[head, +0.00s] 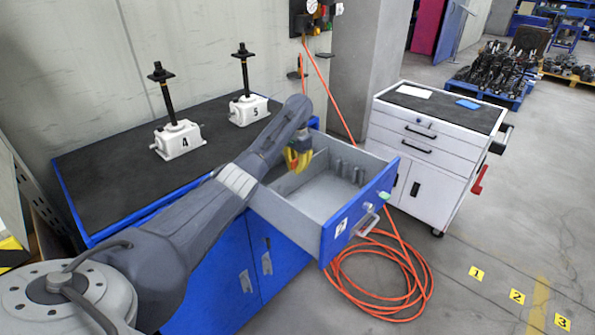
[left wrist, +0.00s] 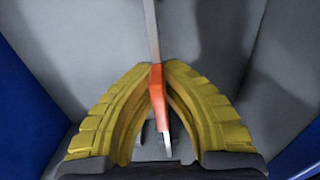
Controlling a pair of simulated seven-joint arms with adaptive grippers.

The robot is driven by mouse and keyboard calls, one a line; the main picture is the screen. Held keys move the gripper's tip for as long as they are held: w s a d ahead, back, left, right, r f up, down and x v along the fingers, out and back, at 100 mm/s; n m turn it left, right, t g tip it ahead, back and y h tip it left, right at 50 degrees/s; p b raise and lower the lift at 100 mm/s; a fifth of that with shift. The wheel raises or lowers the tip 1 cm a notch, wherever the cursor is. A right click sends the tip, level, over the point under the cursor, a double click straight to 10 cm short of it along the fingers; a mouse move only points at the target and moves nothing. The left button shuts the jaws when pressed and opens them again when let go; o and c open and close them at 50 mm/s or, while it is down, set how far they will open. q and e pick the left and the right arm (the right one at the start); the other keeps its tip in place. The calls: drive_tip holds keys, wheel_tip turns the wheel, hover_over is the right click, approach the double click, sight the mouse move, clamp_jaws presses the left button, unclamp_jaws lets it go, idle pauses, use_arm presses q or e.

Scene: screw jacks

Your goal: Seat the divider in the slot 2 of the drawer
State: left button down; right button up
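My left gripper (head: 299,158), with yellow fingers, reaches down over the left part of the open blue-fronted drawer (head: 319,208). In the left wrist view its fingertips (left wrist: 158,72) close from both sides on the orange part of a thin divider (left wrist: 156,84). The divider's narrow grey edge runs up the picture beyond the fingers. In the head view only a small red bit shows at the fingers; the rest is hidden. I cannot tell whether the divider touches the drawer floor or a slot. My right gripper is not in view.
White screw jacks 4 (head: 180,142) and 5 (head: 248,110) stand on the dark bench top (head: 105,180). A white tool cabinet (head: 425,152) is right of the drawer. An orange hose (head: 345,293) lies coiled on the floor.

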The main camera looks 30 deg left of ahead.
use_arm(q)
wheel_tip(320, 180, up, 23)
drive_tip(key=s+d+f, duration=0.2)
drive_tip(key=d+f, duration=0.2)
drive_tip(key=d, duration=0.4)
drive_tip(key=shift+w+a+f, duration=0.1)
drive_tip(key=shift+w+f, duration=0.05)
drive_tip(key=shift+f, duration=4.65)
drive_tip(key=shift+w+f, duration=0.1)
drive_tip(key=shift+f, duration=4.65)
drive_tip(key=shift+f, duration=0.1)
drive_tip(key=c, duration=2)
unclamp_jaws()
drive_tip(key=o, duration=0.4)
